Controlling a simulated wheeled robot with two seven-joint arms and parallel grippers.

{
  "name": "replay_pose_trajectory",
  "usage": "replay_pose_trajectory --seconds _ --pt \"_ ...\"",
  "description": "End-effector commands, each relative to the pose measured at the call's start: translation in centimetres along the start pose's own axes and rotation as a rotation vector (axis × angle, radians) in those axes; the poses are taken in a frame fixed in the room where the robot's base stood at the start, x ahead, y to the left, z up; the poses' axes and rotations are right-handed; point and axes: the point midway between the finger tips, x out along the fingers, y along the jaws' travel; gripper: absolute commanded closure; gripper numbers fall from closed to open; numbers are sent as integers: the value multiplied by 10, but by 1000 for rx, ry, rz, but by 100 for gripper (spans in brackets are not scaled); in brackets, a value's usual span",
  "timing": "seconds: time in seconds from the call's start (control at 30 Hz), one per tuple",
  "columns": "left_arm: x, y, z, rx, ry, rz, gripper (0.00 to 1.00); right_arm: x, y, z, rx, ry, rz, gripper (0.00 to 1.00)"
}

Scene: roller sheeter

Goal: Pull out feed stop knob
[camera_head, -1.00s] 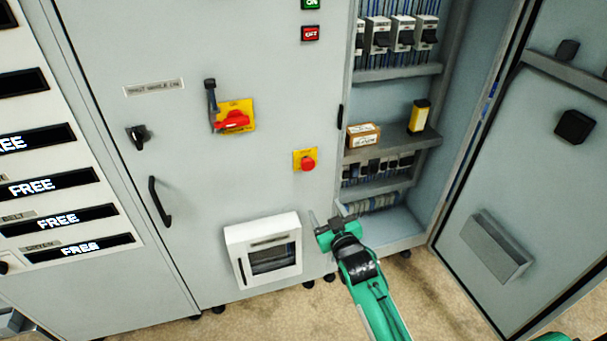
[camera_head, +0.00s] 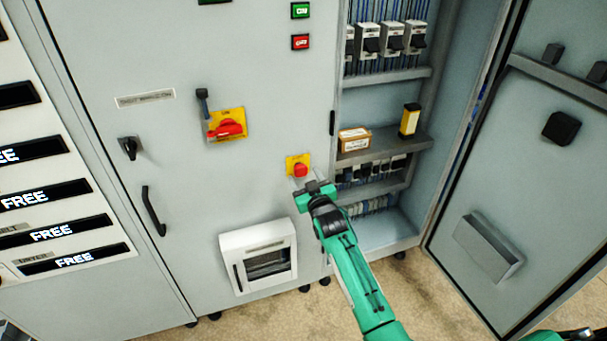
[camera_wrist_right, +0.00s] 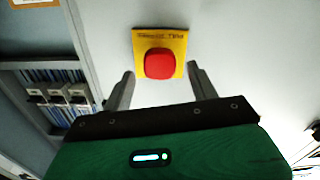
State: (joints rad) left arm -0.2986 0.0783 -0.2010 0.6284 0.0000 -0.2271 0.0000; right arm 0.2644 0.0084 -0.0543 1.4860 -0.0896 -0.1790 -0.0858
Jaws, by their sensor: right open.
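The feed stop knob (camera_head: 300,170) is a red mushroom button on a yellow plate on the grey cabinet front. In the right wrist view the knob (camera_wrist_right: 160,63) shows ahead of the fingertips and roughly midway between them, its plate lettering upside down. My right gripper (camera_head: 307,180) is just below the knob in the head view, its fingers pointing up at it. The right gripper (camera_wrist_right: 160,75) is open and empty, one finger to each side below the plate. Whether the fingertips touch the panel cannot be told.
A red rotary switch (camera_head: 228,128) on a yellow plate sits up and left. A white framed box (camera_head: 231,274) is below. Right of the knob is an open cabinet bay with a shelf (camera_head: 385,143) holding a carton (camera_head: 355,140) and a yellow-black box (camera_head: 410,119). The open door (camera_head: 545,180) stands farther right.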

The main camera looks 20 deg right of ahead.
Motion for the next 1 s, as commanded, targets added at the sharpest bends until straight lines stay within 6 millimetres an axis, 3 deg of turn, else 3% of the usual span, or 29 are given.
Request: replay_pose_trajectory --seconds 0.2,0.5,0.8,1.0 --pt "-1 0 4 1 -4 0 63 14 0 0 0 -1 0 41" --pt "-1 -1 4 1 -3 -1 63 15 0 0 0 -1 0 41" --pt "-1 -2 4 0 -3 -2 63 15 0 0 0 -1 0 100" --pt "-8 -2 4 -1 -3 -2 63 9 0 -2 0 -1 0 100"
